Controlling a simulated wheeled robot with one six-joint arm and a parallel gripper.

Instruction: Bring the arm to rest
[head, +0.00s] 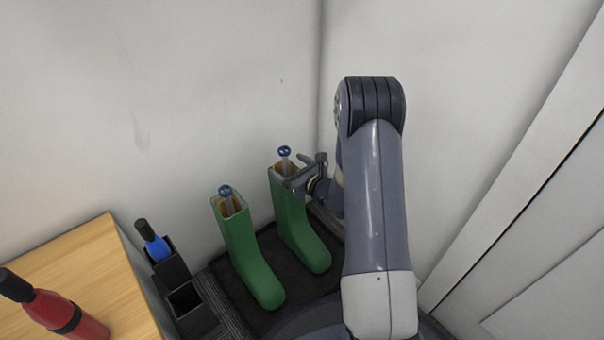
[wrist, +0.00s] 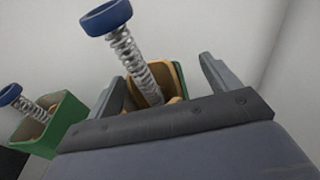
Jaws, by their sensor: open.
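My gripper (head: 307,174) is open beside the top of the right green boot (head: 299,225). In the wrist view, my gripper's fingers (wrist: 165,88) stand apart, with a spring tool with a blue cap (wrist: 127,45) showing between and beyond them. That tool stands in the right boot, and its blue top shows in the head view (head: 284,152). I cannot tell whether a finger touches the tool or the boot rim. My arm reaches down from the upper right, bent at its elbow.
A left green boot (head: 250,255) holds a similar blue-topped tool (head: 226,193). Both boots stand on a dark tray (head: 310,283). A black holder (head: 186,300) with a blue item (head: 157,248) and a wooden table (head: 95,265) with a red bottle (head: 62,312) are left. Walls meet close behind.

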